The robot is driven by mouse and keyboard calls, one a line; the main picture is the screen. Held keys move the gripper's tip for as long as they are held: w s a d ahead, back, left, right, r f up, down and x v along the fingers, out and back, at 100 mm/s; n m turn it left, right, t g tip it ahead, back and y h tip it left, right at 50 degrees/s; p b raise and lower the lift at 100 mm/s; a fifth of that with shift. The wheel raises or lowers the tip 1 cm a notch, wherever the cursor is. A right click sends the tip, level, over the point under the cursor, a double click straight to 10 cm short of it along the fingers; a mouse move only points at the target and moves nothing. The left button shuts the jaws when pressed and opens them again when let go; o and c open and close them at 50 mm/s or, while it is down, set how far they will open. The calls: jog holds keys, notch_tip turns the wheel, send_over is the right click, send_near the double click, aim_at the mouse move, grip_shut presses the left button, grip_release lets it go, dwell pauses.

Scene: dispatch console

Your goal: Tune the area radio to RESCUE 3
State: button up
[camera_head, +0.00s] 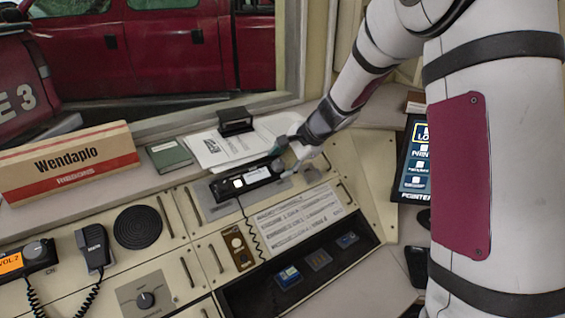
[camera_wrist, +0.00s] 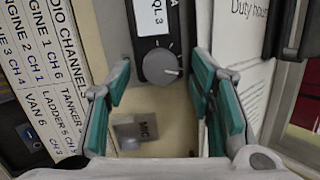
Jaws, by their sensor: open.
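The area radio (camera_head: 240,183) is a long black unit with white labels on the console. In the wrist view its round dark knob (camera_wrist: 159,66) has a white pointer mark toward the right, slightly down. Small dial marks surround the knob, and the partly visible label beside it ends in "QL 3". My gripper (camera_head: 285,160) is at the radio's right end. In the wrist view my gripper (camera_wrist: 161,72) is open, its teal finger pads on either side of the knob with gaps; contact is not visible. The radio channels card (camera_wrist: 50,85) shows at left, partly cut off.
A white channel card (camera_head: 300,215) lies in front of the radio. A grey MIC plate (camera_wrist: 135,130) is near my fingers. Papers (camera_head: 225,148) and a black block (camera_head: 236,121) are behind. A hand mic (camera_head: 94,245) and another knob (camera_head: 145,299) are left; a screen (camera_head: 414,165) is right.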

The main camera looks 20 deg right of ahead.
jog(key=v, duration=1.1)
jog(key=shift+r, duration=0.2)
jog(key=shift+s+d, duration=0.1)
